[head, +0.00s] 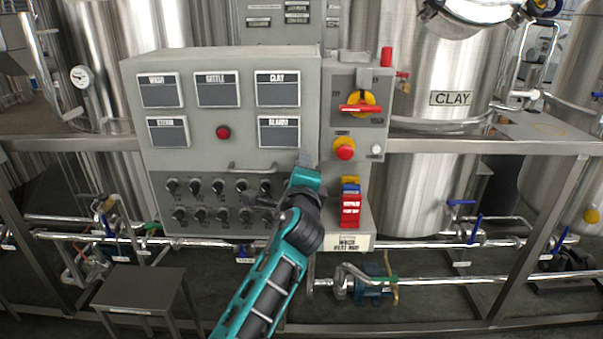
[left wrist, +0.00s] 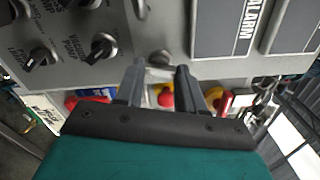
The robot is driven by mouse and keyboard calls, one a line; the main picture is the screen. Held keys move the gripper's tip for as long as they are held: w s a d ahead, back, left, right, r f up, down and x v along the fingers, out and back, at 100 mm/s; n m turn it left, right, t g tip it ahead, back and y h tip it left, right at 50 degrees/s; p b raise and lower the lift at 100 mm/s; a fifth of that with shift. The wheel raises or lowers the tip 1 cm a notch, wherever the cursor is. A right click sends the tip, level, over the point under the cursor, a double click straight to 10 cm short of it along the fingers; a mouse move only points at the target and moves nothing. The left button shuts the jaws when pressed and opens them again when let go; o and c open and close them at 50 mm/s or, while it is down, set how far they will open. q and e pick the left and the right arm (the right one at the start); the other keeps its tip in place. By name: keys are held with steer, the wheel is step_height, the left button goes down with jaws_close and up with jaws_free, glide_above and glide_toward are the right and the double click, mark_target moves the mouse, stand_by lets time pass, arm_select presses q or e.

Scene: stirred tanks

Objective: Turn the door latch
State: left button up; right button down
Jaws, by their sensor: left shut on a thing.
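The grey control cabinet door (head: 200,153) faces me and looks closed. My left gripper (head: 304,158) is at the door's right edge, below the alarm screen, with its fingers pointing at the panel. In the left wrist view my left gripper (left wrist: 159,70) has its two dark fingers on either side of a small grey latch (left wrist: 160,59). It is shut on this latch, and the fingers stand a little apart. In the head view the fingers and wrist hide the latch, so its angle is hard to tell. My right gripper is not in view.
Right of the door are a red-handled rotary switch (head: 361,108), a red emergency button (head: 344,149) and red padlocks (head: 350,209). Black knobs (head: 219,187) line the lower door. A horizontal rail (head: 480,145) crosses in front of the clay tank (head: 430,90).

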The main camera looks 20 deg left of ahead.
arm_select(q)
steer(key=shift+n+b, duration=0.3)
steer(key=shift+n, duration=1.1)
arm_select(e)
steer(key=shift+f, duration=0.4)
arm_select(q)
steer(key=shift+n, duration=0.3)
steer(key=o, duration=1)
steer(key=shift+o, duration=0.2)
